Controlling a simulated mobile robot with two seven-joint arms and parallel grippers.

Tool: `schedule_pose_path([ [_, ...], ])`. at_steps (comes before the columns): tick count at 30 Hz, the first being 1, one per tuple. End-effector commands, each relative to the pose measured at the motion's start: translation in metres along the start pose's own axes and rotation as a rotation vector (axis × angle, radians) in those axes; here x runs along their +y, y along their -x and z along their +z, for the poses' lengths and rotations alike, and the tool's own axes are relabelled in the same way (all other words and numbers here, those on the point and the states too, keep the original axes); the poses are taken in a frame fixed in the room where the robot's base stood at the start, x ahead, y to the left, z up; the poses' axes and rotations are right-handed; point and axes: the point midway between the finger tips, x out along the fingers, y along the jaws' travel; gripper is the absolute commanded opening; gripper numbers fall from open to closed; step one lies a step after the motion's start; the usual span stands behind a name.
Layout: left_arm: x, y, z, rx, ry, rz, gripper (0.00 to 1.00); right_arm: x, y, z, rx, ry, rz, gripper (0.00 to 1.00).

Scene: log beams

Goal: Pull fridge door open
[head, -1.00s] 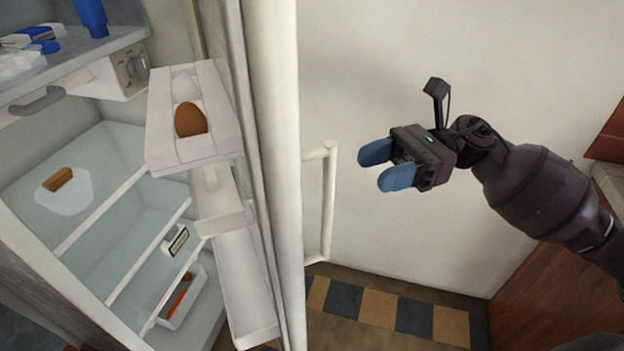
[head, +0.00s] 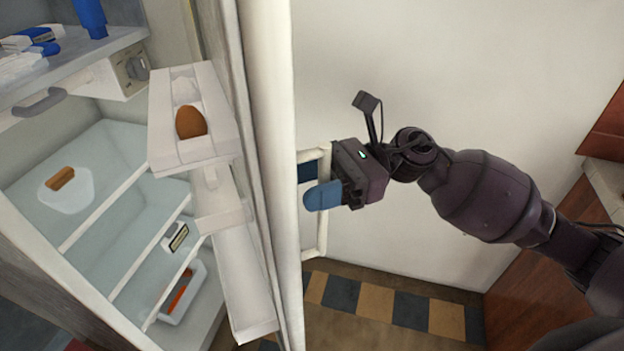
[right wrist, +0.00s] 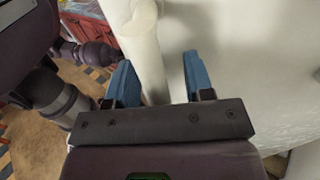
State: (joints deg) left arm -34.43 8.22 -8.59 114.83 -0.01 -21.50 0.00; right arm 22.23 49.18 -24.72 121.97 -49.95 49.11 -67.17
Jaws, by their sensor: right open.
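The fridge door (head: 268,130) stands ajar in the head view, its inner shelves and the lit-up interior showing at left. Its white bar handle (head: 324,230) stands out from the door's outer face. My right gripper (head: 308,184) is at the handle, open, with one blue finger in front of the bar and the other behind it. In the right wrist view the handle (right wrist: 147,50) runs between the two fingers (right wrist: 158,72), close to the left one. Contact cannot be told. My left gripper is not in view.
A brown egg (head: 191,121) sits in the door's top rack (head: 187,155). Fridge shelves (head: 110,185) hold a few food items. A pale wall or panel lies behind my right arm. Checkered floor (head: 375,305) shows below, and a wooden cabinet (head: 535,270) stands at right.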

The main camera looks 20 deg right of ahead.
Motion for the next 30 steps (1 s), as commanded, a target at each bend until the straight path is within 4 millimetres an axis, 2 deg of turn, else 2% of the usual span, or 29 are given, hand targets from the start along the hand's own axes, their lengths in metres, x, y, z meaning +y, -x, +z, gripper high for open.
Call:
schedule_pose_path([
  [2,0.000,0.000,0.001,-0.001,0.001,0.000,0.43,0.000,0.000,0.000,0.000,0.000,0.000,0.48],
  [12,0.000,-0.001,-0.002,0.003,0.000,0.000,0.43,0.000,0.000,0.000,0.000,0.000,0.000,0.00],
  [18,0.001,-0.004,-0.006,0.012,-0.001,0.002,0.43,0.000,0.001,0.000,0.000,-0.001,0.000,0.00],
  [23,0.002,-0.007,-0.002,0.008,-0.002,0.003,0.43,-0.001,0.007,-0.002,0.000,-0.002,0.009,0.00],
  [30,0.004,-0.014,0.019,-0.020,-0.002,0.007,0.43,-0.005,0.038,-0.007,0.001,-0.008,0.065,0.00],
])
